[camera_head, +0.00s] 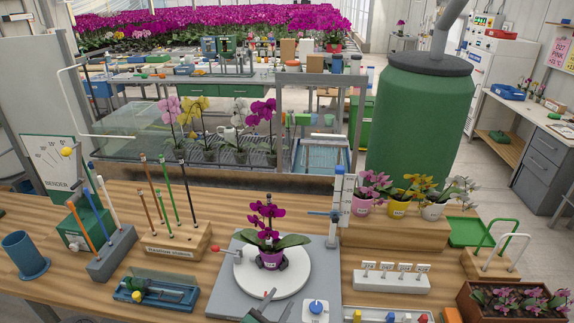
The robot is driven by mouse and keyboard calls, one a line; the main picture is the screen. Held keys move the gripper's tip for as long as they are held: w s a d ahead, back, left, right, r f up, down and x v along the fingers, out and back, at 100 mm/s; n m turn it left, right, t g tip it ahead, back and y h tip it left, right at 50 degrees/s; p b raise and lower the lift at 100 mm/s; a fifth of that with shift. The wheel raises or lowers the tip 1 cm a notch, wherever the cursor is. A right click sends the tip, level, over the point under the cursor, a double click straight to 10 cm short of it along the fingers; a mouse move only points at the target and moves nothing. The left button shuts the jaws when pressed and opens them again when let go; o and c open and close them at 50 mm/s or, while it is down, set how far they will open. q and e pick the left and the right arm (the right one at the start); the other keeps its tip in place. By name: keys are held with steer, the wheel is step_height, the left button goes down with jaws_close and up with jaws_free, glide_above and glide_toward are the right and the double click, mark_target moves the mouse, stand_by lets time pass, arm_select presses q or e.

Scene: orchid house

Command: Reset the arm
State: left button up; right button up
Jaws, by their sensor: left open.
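My left gripper (267,306) shows only in part at the bottom edge, in front of the round white turntable (298,283). Its jaws are open and I see nothing between them. Most of my left arm is out of the picture. A magenta orchid in a purple pot (270,259) stands upright on the turntable, beyond the gripper and apart from it. My right gripper is not in view.
A grey base plate (228,290) carries the turntable and a post with a blue clamp (335,212). A blue-green tray (157,290) and a wooden stake block (178,243) stand left. A white labelled rack (391,281) and planter box (480,311) stand right.

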arm_select(q)
steer(key=s+a+f+m+g+y, duration=0.1)
steer(key=s+a+f+m+g, duration=0.15)
steer(key=s+m+g, duration=0.4)
steer(key=s+a+f+m+g, duration=0.15)
steer(key=s+f+m, duration=0.25)
steer(key=m, duration=0.6)
steer(key=s+a+r+m+g+y, duration=0.4)
steer(key=s+a+r+m+y, duration=0.1)
steer(key=s+a+r+m, duration=0.5)
steer(key=shift+s+a+r, duration=0.45)
steer(key=shift+s+a, duration=0.45)
steer(key=shift+s, duration=0.1)
steer(key=shift+s+d, duration=0.1)
steer(key=shift+s, duration=0.05)
